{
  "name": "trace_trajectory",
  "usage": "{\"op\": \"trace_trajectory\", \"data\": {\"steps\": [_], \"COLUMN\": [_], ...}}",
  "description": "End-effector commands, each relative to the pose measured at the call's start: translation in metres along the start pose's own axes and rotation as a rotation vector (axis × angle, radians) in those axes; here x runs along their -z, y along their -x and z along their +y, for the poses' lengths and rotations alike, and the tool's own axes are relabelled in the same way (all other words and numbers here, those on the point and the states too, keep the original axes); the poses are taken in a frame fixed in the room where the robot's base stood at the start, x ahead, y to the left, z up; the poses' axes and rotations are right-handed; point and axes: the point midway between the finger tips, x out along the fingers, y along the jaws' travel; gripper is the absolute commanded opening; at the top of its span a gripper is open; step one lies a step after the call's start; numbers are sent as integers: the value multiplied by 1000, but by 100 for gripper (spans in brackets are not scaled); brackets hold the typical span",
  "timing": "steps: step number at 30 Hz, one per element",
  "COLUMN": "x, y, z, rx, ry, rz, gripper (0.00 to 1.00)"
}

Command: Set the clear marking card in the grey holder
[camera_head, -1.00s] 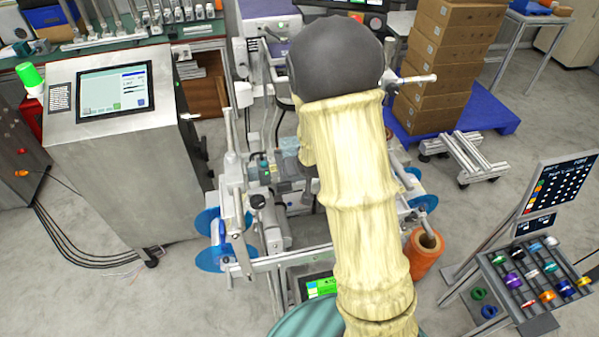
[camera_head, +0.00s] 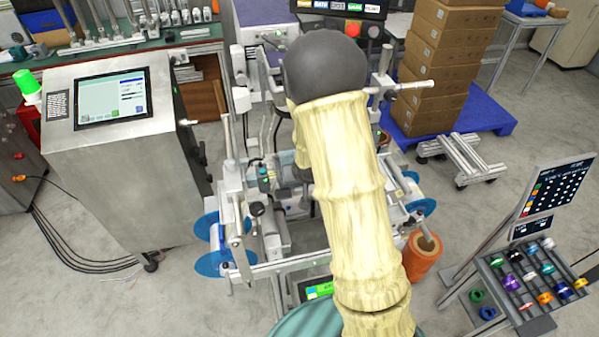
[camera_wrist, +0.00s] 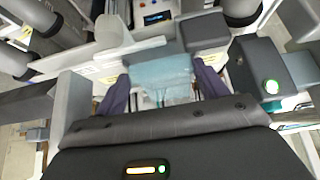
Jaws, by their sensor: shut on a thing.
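The clear marking card (camera_wrist: 160,76) is a pale blue, see-through sheet in the middle of the wrist view. My gripper (camera_wrist: 162,88) is shut on it, with a dark finger at each side. A grey block (camera_wrist: 205,32) lies just beyond the card, near its upper edge. I cannot tell whether this block is the grey holder or whether the card touches it. In the head view, a small pale, see-through patch (camera_head: 286,158) shows left of my arm. My arm hides most of the gripper there.
A machine frame with blue reels (camera_head: 208,262) surrounds the work area. A steel cabinet with a screen (camera_head: 112,96) stands left. An orange roll (camera_head: 422,260) and a rack of coloured spools (camera_head: 530,285) are at right. Boxes (camera_head: 435,75) are stacked behind. Open floor lies between.

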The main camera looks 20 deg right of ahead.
Motion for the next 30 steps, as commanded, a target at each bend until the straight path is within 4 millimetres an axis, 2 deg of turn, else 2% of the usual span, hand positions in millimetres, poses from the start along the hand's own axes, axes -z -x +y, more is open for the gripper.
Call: {"op": "trace_trajectory", "data": {"steps": [3, 21, 24, 30], "x": [5, 5, -5, -6], "y": [5, 2, -12, -15], "z": [-4, -12, -12, -11], "rx": [4, 11, 10, 10], "ry": [6, 19, 20, 18], "rz": [-45, -200, -199, -198], "gripper": [45, 45, 45, 45]}}
